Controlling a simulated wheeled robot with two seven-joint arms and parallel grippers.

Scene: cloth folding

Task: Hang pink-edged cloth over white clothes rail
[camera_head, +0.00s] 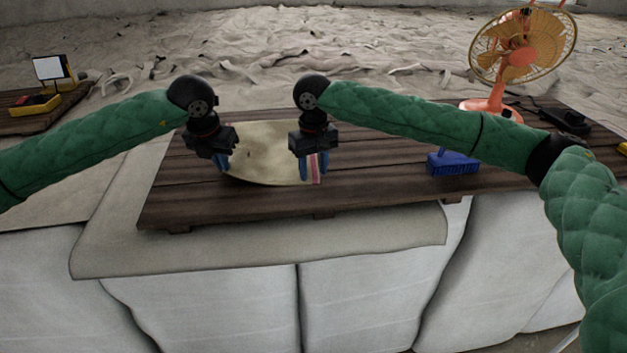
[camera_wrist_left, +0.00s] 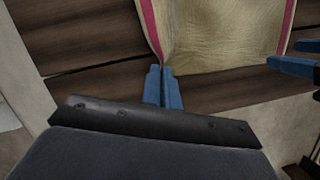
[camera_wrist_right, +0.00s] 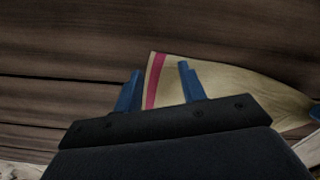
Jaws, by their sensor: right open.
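The pale yellow cloth (camera_head: 262,150) with pink edges is over the dark plank table, between my two grippers. Its pink edge (camera_wrist_left: 150,25) shows in the left wrist view. My left gripper (camera_head: 222,162) has its blue fingers together on a near corner of the cloth; this grip also shows in the left wrist view (camera_wrist_left: 163,80). My right gripper (camera_head: 313,167) is open, with its fingers apart around the other near corner. In the right wrist view, the pink strip (camera_wrist_right: 154,80) lies between these fingers (camera_wrist_right: 160,72). I cannot make out a white clothes rail.
A blue brush (camera_head: 453,163) lies on the table (camera_head: 385,178) to the right. An orange fan (camera_head: 520,50) and a dark object (camera_head: 565,116) stand behind it. A smaller table at far left holds a yellow and red item (camera_head: 35,103). Pale covered seating fronts the table.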

